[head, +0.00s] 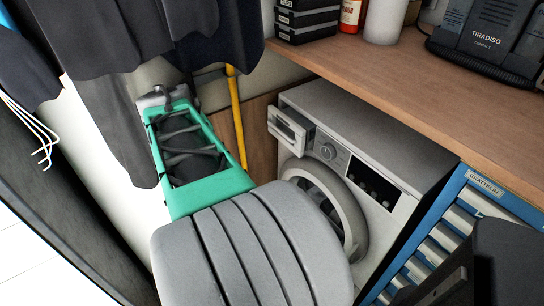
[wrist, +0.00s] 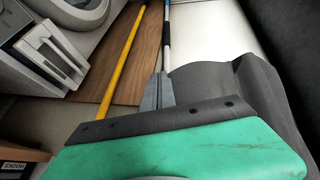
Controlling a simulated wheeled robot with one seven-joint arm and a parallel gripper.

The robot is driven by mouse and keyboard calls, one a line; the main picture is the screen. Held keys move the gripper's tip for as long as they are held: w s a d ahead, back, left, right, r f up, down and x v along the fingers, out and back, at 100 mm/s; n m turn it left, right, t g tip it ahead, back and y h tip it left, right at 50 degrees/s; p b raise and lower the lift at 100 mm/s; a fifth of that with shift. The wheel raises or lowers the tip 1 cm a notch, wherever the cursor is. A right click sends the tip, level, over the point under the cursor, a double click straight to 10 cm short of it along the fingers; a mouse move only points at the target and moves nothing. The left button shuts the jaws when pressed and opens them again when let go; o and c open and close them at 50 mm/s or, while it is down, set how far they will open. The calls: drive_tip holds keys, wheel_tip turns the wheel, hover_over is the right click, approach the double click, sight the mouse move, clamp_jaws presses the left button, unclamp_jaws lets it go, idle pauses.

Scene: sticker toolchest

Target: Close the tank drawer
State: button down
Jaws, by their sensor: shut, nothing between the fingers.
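The tank drawer (head: 289,128) is a pale box with a recessed handle. It sticks out from the upper left of the white washing-machine-like appliance (head: 387,118). In the wrist view the drawer (wrist: 50,52) is at the left, standing out from the appliance front. My gripper (head: 154,98) is at the end of my teal wrist, left of the drawer and apart from it. In the wrist view my grey fingertips (wrist: 159,84) are together and empty, right of the drawer. My arm hides part of the round door (head: 328,197).
A wooden worktop (head: 400,75) overhangs the appliance. A blue chest (head: 462,205) of drawers stands to its right. A yellow pole (head: 236,115) leans between my gripper and the drawer. Dark clothes (head: 105,100) hang around my gripper. Wire hangers (head: 40,135) are at the left.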

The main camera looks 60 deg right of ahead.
drive_tip(key=s+d+f+m+g+h+b, duration=0.1)
drive_tip(key=s+d+f+h+b, duration=0.15)
drive_tip(key=s+d, duration=0.45)
drive_tip(key=s+d+f+m+g+h+b, duration=0.1)
drive_tip(key=s+d+f+b, duration=0.15)
drive_tip(key=d, duration=0.85)
drive_tip(key=d+f+b, duration=0.2)
drive_tip(key=d+f, duration=0.4)
drive_tip(key=d, duration=0.3)
drive_tip(key=shift+s, duration=0.35)
drive_tip(key=shift+d+y, duration=0.1)
drive_tip(key=shift+y, duration=0.15)
